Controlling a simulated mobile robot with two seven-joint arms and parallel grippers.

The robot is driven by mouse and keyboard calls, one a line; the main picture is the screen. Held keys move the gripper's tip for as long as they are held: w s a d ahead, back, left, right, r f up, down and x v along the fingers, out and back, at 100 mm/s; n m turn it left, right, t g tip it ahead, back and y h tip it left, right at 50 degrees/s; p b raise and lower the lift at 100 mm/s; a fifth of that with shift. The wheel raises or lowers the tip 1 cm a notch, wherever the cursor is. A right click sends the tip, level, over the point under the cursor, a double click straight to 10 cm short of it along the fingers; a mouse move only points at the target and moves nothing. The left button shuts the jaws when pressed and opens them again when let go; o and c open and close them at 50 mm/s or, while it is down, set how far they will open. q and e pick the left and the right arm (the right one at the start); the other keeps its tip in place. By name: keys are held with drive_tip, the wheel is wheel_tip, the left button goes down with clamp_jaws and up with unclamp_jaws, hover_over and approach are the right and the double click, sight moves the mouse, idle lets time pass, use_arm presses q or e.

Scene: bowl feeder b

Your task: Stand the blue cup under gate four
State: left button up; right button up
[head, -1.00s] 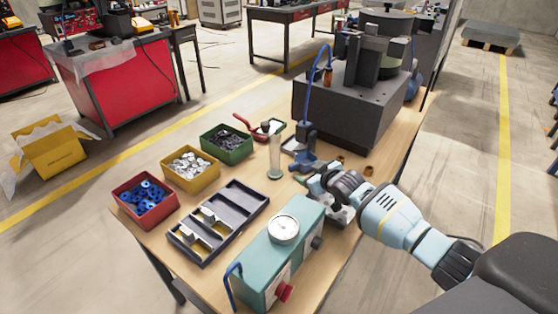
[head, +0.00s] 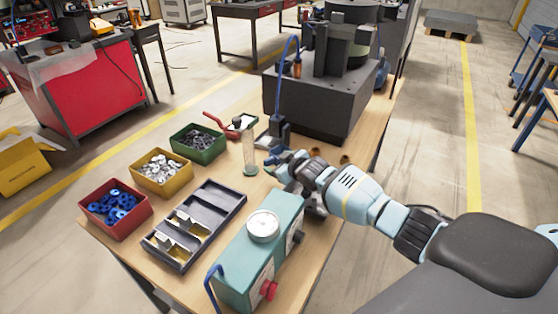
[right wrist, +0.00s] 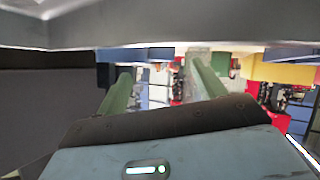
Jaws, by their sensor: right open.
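I cannot make out a blue cup or a numbered gate in either view. The dark feeder block (head: 315,105) stands at the back right of the bench, with a blue tube and a small blue fixture (head: 280,135) at its front left. My right gripper (head: 277,164) is low over the bench, in front of this fixture and right of a clear upright cylinder (head: 250,155). Its green fingers stand apart in the right wrist view (right wrist: 160,85), with nothing clearly held between them. My left gripper is in neither view.
The teal gauge box (head: 258,248) stands close in front of my right gripper. A dark divided tray (head: 218,202) and red (head: 123,229), yellow (head: 178,184) and green (head: 204,151) bins lie left. Small brown pieces (head: 345,159) lie right of the gripper.

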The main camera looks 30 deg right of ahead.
sight(270, 160)
drive_tip(key=x, duration=0.1)
drive_tip(key=b+x, duration=0.1)
drive_tip(key=x, duration=0.1)
drive_tip(key=shift+a+f, duration=0.1)
drive_tip(key=shift+f, duration=0.3)
drive_tip(key=shift+w+b, duration=0.25)
drive_tip(key=shift+b, duration=0.1)
drive_tip(key=shift+w, duration=0.25)
drive_tip(key=shift+r, duration=0.1)
drive_tip(key=c, duration=1.3)
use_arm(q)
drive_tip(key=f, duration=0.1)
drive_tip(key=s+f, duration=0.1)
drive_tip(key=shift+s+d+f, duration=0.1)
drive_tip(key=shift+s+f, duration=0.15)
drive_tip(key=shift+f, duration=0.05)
use_arm(e)
drive_tip(key=shift+c, duration=0.3)
